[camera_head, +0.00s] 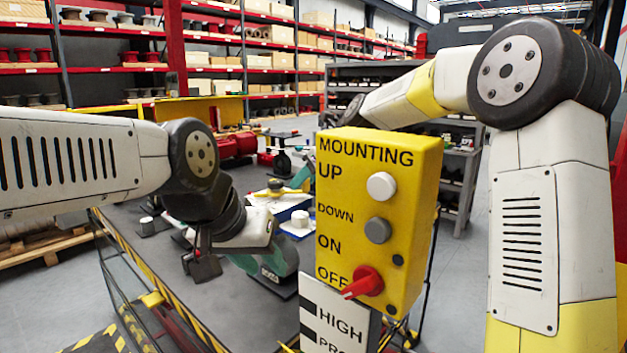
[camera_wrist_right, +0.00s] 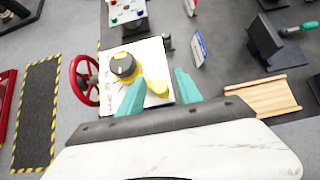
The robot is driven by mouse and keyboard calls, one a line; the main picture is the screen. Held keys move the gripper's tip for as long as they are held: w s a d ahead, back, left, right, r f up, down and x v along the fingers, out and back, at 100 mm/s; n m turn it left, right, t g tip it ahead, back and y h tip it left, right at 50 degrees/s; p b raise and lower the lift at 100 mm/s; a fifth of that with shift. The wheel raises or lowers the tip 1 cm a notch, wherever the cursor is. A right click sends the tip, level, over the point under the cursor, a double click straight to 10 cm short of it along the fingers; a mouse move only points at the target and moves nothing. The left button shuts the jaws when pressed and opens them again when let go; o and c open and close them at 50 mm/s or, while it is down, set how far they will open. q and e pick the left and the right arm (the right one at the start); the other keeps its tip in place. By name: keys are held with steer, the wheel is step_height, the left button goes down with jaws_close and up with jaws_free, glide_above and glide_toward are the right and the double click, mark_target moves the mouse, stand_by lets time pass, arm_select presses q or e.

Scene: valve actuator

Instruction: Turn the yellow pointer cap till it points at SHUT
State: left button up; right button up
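In the right wrist view a white-topped valve actuator box (camera_wrist_right: 137,93) carries a round yellow part with a dark top (camera_wrist_right: 123,65) and a smaller yellow cylinder (camera_wrist_right: 157,88). I cannot tell which is the pointer cap, nor read its pointing direction or any SHUT mark. My right gripper (camera_wrist_right: 158,92) has its teal fingers apart, with the smaller yellow cylinder showing between them; contact is unclear.
A red handwheel (camera_wrist_right: 85,80) stands left of the actuator box. The yellow MOUNTING control box (camera_head: 378,225) blocks much of the head view. A wooden slatted piece (camera_wrist_right: 262,98) lies to the right in the wrist view.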

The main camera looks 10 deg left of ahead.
steer(key=v, duration=0.8)
steer(key=shift+a+f, duration=0.1)
steer(key=shift+f, duration=0.05)
